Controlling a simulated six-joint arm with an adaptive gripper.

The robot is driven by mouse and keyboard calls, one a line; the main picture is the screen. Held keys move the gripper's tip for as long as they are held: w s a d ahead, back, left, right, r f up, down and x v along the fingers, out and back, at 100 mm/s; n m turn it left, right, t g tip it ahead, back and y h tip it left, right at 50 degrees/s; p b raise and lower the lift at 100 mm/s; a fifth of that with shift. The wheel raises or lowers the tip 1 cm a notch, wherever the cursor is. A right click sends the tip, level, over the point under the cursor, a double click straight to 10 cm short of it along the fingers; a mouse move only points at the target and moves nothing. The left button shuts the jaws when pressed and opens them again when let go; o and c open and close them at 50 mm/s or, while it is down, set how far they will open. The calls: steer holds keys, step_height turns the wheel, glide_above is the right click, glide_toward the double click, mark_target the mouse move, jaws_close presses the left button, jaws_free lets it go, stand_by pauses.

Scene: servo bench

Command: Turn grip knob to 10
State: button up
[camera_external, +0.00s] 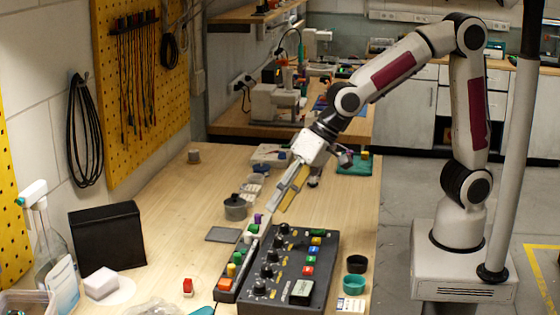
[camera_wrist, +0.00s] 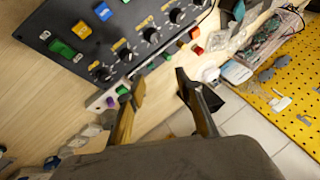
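A dark control panel (camera_external: 318,268) lies on the wooden bench, with a column of black knobs (camera_external: 272,256) along its left side. In the wrist view the knobs (camera_wrist: 151,35) run in a diagonal row with small orange labels; the labels are too small to read, so I cannot tell which is the grip knob or its setting. My gripper (camera_external: 269,219) is above the panel's far left end, pointing down at a slant. In the wrist view its two fingers (camera_wrist: 160,83) are spread apart with nothing between them, beside the knob row and apart from it.
A narrow strip of coloured buttons (camera_external: 232,270) runs along the panel's left side. The bench's left middle is mostly clear.

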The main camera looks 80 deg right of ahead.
steer(key=w+r+m+t+y, duration=0.1)
steer(key=w+r+m+t, duration=0.4)
steer(key=w+r+m, duration=0.3)
steer(key=shift+w+a+r+m, duration=0.2)
steer(key=shift+a+m, duration=0.25)
steer(key=shift+m, duration=1.95)
